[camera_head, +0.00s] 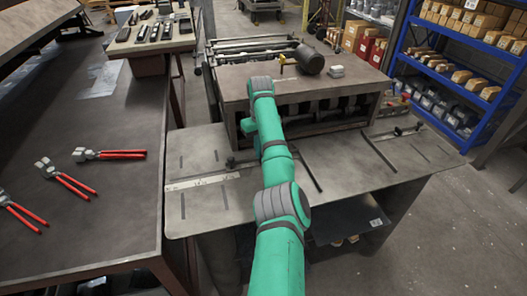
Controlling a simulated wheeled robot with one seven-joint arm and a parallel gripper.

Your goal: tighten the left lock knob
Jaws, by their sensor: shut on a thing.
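My green arm reaches over the front table (400,160) of the duct forming machine. Its wrist bends down over the left part of that table, close to the machine's front. My gripper's fingers are hidden behind my own arm. A small dark fitting (231,162) shows on the table just left of my arm, at the end of a thin bar. It looks like part of the left lock, but the left knob itself cannot be made out. A matching right lock knob (398,131) stands on the right guide bar, clear of my arm.
A dark workbench at left holds red-handled pliers (110,154). A blue shelf (455,70) with boxes stands at right. The right table surface is mostly clear.

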